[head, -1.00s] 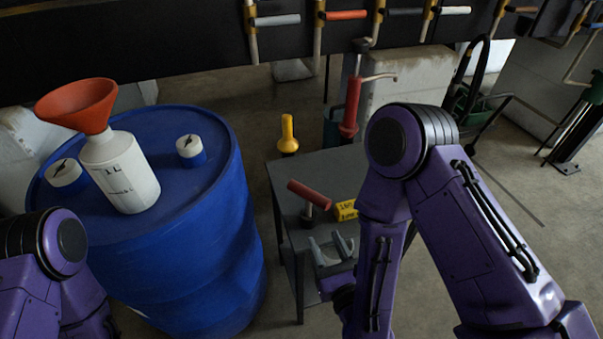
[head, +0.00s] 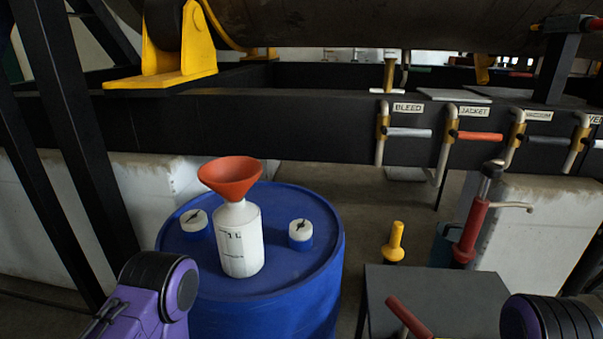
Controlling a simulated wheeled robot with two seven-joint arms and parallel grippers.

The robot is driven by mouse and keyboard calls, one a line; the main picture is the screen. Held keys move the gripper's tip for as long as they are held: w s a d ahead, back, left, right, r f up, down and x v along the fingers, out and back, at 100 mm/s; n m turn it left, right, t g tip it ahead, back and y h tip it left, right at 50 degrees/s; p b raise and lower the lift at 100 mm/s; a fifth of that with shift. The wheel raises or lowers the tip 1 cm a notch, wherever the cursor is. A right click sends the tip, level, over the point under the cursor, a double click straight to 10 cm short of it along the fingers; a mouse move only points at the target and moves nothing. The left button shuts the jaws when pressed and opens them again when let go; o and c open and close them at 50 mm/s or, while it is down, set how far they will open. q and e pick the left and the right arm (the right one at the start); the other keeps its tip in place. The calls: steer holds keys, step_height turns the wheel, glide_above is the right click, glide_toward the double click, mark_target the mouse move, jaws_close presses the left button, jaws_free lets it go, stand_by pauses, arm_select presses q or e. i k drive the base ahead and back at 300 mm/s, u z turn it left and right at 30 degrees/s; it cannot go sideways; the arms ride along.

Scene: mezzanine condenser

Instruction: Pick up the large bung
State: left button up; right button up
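Two white-topped bungs with blue sides sit on top of the blue drum (head: 270,315). The left bung (head: 194,222) is at the drum's left, and the right bung (head: 300,233) is at its right. They look close in size, so I cannot tell surely which is the large one. A white bottle (head: 239,245) with an orange funnel (head: 231,177) in its neck stands between them on the drum. Part of my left arm shows at the lower left and part of my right arm at the lower right. Both grippers are out of view.
A grey table (head: 440,298) with a red-handled tool (head: 408,318) stands right of the drum. A yellow-handled object (head: 395,243) and a red hand pump (head: 470,232) stand behind it. A black beam (head: 270,128) with labelled valves (head: 480,136) crosses behind the drum.

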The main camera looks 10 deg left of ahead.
mark_target(193, 220)
steer(key=k, duration=0.5)
steer(key=u, duration=2.15)
steer(key=i, duration=1.6)
steer(key=z, duration=2.2)
